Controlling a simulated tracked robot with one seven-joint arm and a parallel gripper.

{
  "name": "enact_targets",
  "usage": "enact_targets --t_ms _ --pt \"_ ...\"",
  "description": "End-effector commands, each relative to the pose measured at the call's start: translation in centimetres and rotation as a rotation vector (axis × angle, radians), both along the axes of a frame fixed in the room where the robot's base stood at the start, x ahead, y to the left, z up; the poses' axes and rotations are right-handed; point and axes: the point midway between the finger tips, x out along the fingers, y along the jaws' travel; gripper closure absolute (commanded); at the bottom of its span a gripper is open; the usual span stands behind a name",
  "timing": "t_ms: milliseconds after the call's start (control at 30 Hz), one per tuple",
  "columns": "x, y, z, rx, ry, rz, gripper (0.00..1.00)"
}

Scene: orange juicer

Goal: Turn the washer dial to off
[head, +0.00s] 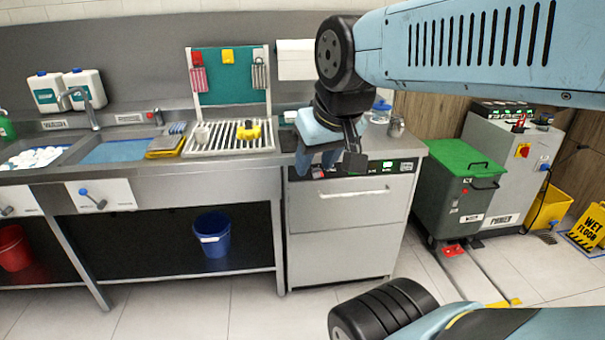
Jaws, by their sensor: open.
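The washer (345,236) is the grey front-loading unit under the right end of the counter, with a long bar handle (354,193). Its dark control strip (300,172) runs along the top and has a small green display (388,164). My gripper (330,162) hangs down in front of this strip, open, with nothing seen between its fingers. It covers the middle of the strip. I cannot make out the washer dial; it is too small or hidden behind my gripper. I cannot tell whether my gripper touches the panel.
A green-lidded bin (462,187) stands right of the washer, before a grey cabinet (535,155) with a red-and-yellow switch. A drying rack (229,138) and sink (115,150) are left on the counter. A blue bucket (212,237) sits below.

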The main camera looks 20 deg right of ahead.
Motion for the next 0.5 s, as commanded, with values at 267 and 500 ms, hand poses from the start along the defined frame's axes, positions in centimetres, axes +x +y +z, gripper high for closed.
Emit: enact_targets --t_ms 267,500 --pt "0.2 0.0 0.0 0.000 0.000 -0.006 0.47" --pt "4.3 -0.7 -1.3 -0.001 -0.014 -0.114 0.32"
